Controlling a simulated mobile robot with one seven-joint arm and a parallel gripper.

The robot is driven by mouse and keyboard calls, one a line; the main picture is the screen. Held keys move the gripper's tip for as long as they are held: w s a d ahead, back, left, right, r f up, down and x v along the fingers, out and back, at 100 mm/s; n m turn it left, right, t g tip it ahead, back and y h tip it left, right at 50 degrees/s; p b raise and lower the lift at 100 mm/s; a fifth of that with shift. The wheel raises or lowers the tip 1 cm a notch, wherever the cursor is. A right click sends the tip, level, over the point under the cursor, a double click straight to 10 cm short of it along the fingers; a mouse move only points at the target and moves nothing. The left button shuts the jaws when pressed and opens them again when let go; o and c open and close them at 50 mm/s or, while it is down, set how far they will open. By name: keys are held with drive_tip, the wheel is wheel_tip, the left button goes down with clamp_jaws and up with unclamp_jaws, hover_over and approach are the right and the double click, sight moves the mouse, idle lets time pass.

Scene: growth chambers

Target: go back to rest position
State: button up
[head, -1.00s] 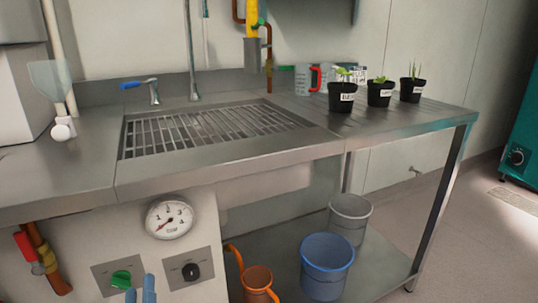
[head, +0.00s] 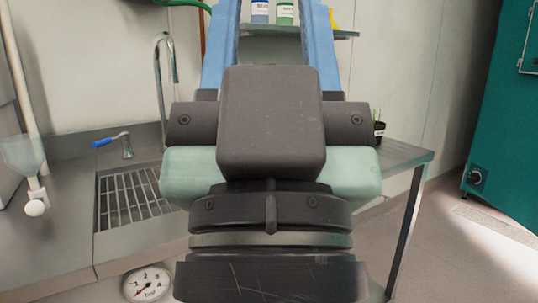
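My gripper (head: 271,18) fills the middle of the head view, close to the camera. Its dark body and pale green sides stand upright, with two blue fingers pointing up. The fingers are well apart and nothing is held between the parts I see. The fingertips run out of the top of the picture. The gripper hides much of the bench and the wall behind it.
One potted plant (head: 379,130) shows beside my gripper. A shelf (head: 345,34) holds bottles. A teal cabinet (head: 503,160) stands right, with open floor before it.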

wheel_tip(320, 180, up, 31)
drive_tip(key=p, duration=2.8)
drive_tip(key=shift+p, duration=0.3)
drive_tip(key=shift+f, duration=0.15)
